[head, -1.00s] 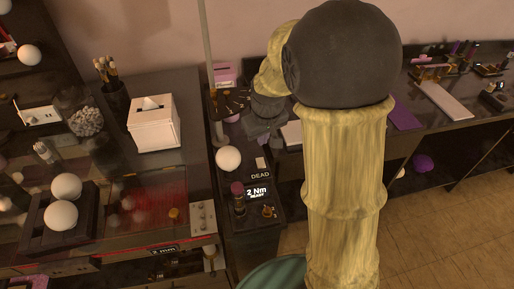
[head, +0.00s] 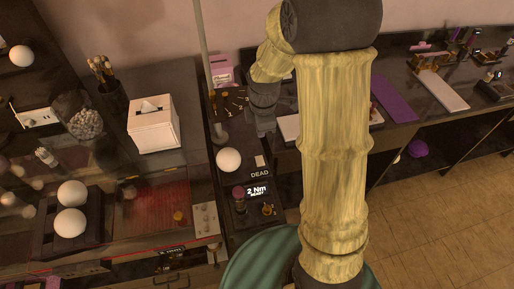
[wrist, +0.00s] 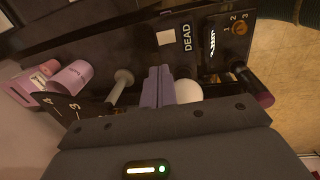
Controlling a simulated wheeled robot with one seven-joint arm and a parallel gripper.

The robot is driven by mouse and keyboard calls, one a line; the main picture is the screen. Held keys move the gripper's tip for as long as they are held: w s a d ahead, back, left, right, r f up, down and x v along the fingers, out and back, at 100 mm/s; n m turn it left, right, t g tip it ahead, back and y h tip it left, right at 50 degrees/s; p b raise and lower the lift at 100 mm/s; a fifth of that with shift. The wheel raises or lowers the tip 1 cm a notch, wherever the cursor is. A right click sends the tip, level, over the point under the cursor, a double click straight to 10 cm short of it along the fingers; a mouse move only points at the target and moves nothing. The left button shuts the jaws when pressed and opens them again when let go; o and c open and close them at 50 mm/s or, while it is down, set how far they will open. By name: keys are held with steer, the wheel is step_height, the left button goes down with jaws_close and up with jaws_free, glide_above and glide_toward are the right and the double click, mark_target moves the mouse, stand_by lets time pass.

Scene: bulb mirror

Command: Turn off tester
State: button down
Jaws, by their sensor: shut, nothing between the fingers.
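The tester is a dark console (head: 248,222) with a DEAD label, a lit display (head: 257,190) reading 2 Nm, a dark red-topped knob (head: 238,193) and a small orange dial (head: 267,209). A white bulb (head: 228,159) stands at its far left. In the wrist view the DEAD label (wrist: 187,38), a pale square (wrist: 165,38), a dial marked 1, 2, 3 (wrist: 238,27) and the bulb (wrist: 189,91) show. My gripper (wrist: 157,88) is shut and empty, its fingers beside the bulb in that picture. In the head view my gripper (head: 264,128) is at the console's back right; its fingertips are hard to make out.
A thin pole (head: 204,70) rises behind the bulb. A tissue box (head: 153,123), a jar of pale balls (head: 85,124) and a tray with two white bulbs (head: 45,228) stand to the left. A dark counter (head: 398,138) runs right.

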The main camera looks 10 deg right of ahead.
steer(key=p, duration=0.3)
glide_toward(258, 158)
steer(key=f, duration=0.4)
steer(key=w+f, duration=0.1)
steer(key=f, duration=0.1)
steer(key=shift+d+f, duration=0.1)
steer(key=shift+f, duration=0.3)
steer(key=shift+s, duration=0.1)
